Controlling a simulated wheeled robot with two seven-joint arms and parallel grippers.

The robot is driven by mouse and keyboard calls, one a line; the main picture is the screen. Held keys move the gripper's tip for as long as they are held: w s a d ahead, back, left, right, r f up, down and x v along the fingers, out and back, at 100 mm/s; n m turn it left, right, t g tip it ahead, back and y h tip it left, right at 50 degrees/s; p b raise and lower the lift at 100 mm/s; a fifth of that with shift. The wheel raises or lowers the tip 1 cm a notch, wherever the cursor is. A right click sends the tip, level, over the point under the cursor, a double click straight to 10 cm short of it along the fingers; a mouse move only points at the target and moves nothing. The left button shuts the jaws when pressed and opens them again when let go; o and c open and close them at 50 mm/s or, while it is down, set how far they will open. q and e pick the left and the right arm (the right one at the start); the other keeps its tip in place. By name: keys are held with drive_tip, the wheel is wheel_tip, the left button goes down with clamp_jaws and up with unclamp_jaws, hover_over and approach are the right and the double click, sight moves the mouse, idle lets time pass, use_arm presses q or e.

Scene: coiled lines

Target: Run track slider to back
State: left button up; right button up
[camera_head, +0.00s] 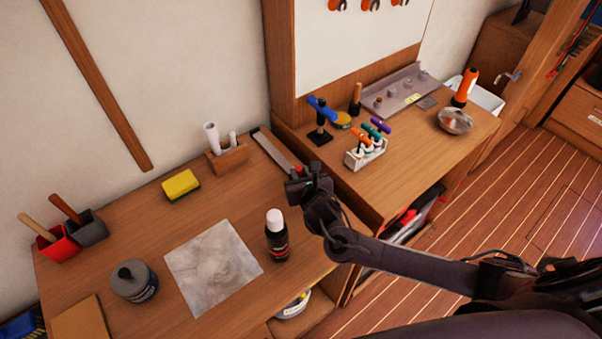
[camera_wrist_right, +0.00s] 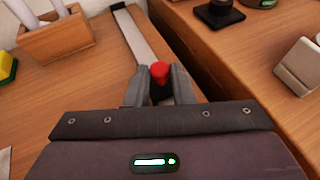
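The track is a flat grey metal strip (camera_head: 270,150) lying on the wooden desk, running from the back edge toward the front. It also shows in the right wrist view (camera_wrist_right: 136,36). Its red slider knob (camera_head: 297,169) is at the near end of the track; in the right wrist view the red knob (camera_wrist_right: 160,72) fills the gap between the fingertips. My right gripper (camera_head: 303,180) is low over the near end and appears shut on the knob; the fingers partly hide the track's near end. My left gripper is not in view.
A wooden holder with white rolls (camera_head: 228,158) stands left of the track. A dark bottle with white cap (camera_head: 277,236) stands left of my right forearm. A raised bench (camera_head: 400,170) with a marker rack (camera_head: 366,153) and a blue-topped stand (camera_head: 320,122) is to the right.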

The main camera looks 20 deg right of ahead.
clamp_jaws()
drive_tip(key=shift+w, duration=0.1)
drive_tip(key=shift+w+a, duration=0.15)
drive_tip(key=shift+w, duration=0.15)
drive_tip(key=w+a+b, duration=0.2)
drive_tip(key=w+b, duration=0.1)
drive_tip(key=w, duration=0.2)
drive_tip(key=w+a+b, duration=0.2)
drive_tip(key=w+b, duration=0.2)
drive_tip(key=w, duration=0.2)
drive_tip(key=w+a+b, duration=0.2)
drive_tip(key=w+b, duration=0.2)
drive_tip(key=w, duration=0.2)
drive_tip(key=shift+f, duration=0.1)
drive_tip(key=shift+w+a, duration=0.2)
drive_tip(key=shift+w, duration=0.2)
drive_tip(key=o, duration=0.8)
unclamp_jaws()
drive_tip(key=shift+o, duration=0.2)
